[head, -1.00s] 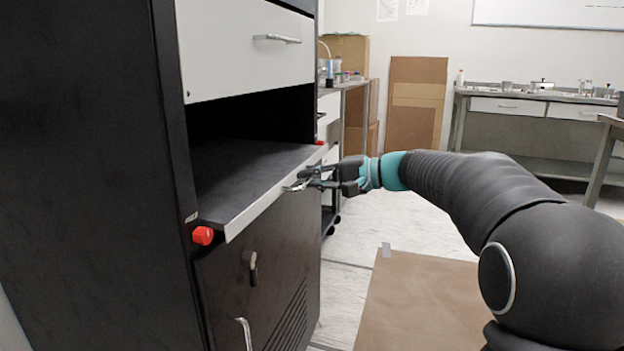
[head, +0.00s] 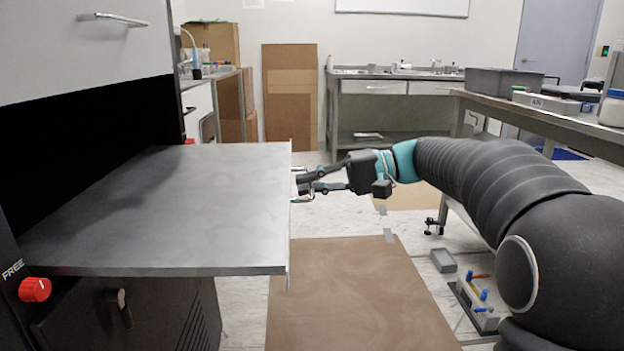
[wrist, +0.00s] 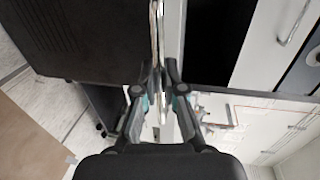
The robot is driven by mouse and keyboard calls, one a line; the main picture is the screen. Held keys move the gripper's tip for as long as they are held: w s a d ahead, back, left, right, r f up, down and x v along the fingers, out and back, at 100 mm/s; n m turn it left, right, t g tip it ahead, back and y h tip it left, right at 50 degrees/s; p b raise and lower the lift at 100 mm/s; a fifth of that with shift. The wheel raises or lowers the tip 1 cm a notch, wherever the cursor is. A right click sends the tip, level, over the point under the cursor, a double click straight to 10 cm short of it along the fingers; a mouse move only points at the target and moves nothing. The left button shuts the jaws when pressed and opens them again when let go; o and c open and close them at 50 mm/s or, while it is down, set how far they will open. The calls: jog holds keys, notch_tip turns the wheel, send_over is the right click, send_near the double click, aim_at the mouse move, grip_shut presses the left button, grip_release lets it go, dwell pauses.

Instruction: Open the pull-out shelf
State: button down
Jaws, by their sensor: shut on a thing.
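The pull-out shelf (head: 190,205) is a flat grey board with a light front edge. It stands far out of the dark cabinet, level, below the upper drawer. My gripper (head: 303,184) is at the shelf's front edge, shut on the shelf handle (head: 299,199), a thin metal bar. In the wrist view my gripper (wrist: 158,85) has its two fingers close together at the front edge of the shelf (wrist: 90,40). The fingers hide part of the handle.
A red knob (head: 34,289) sits on the cabinet frame, with the word FREE beside it. A brown mat (head: 360,295) lies on the floor ahead. A workbench (head: 560,125) stands at the right. Small tools in a box (head: 480,305) are on the floor beneath my arm.

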jog(key=shift+d, duration=0.15)
jog(key=c, duration=1.2)
grip_release()
jog(key=shift+c, duration=0.2)
jog(key=shift+d, duration=0.1)
jog(key=v, duration=1.2)
